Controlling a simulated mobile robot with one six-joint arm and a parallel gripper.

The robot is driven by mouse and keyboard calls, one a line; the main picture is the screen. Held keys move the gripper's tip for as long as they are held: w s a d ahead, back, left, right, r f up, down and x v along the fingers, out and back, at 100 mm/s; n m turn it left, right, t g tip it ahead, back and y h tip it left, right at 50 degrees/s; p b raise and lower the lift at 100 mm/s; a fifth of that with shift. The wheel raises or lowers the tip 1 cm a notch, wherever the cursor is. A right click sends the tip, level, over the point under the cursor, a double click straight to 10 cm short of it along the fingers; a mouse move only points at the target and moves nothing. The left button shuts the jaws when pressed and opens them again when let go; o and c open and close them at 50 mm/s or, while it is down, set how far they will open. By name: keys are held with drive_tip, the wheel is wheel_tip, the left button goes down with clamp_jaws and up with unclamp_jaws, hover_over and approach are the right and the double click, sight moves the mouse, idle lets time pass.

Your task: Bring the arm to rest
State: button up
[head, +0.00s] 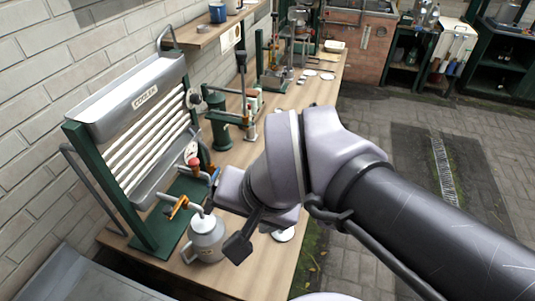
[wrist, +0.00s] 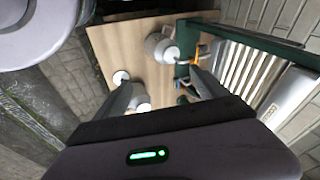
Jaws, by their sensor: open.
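My gripper (wrist: 160,88) shows in the wrist view with its two fingers spread apart and nothing between them. In the head view my grey arm reaches in from the right, and its end hangs over the near part of the wooden bench (head: 262,262). A pale metal can (head: 207,240) with a spout stands on the bench to the left of the gripper, apart from it. The can also shows in the wrist view (wrist: 160,46), beyond the fingers. The arm hides part of the bench and what lies behind it.
A cooler (head: 140,110) with a green frame stands against the brick wall at left. A green press (head: 217,120) and several white discs are further along the bench. The paved floor (head: 490,150) at right is open.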

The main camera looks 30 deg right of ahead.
drive_tip(key=s+n, duration=0.2)
drive_tip(key=n, duration=0.1)
drive_tip(key=shift+s+d+f+t, duration=0.1)
drive_tip(key=shift+s+f+t, duration=0.05)
drive_tip(key=shift+f+t, duration=0.2)
wheel_tip(320, 180, down, 10)
drive_tip(key=b, duration=1)
drive_tip(key=shift+f, duration=0.15)
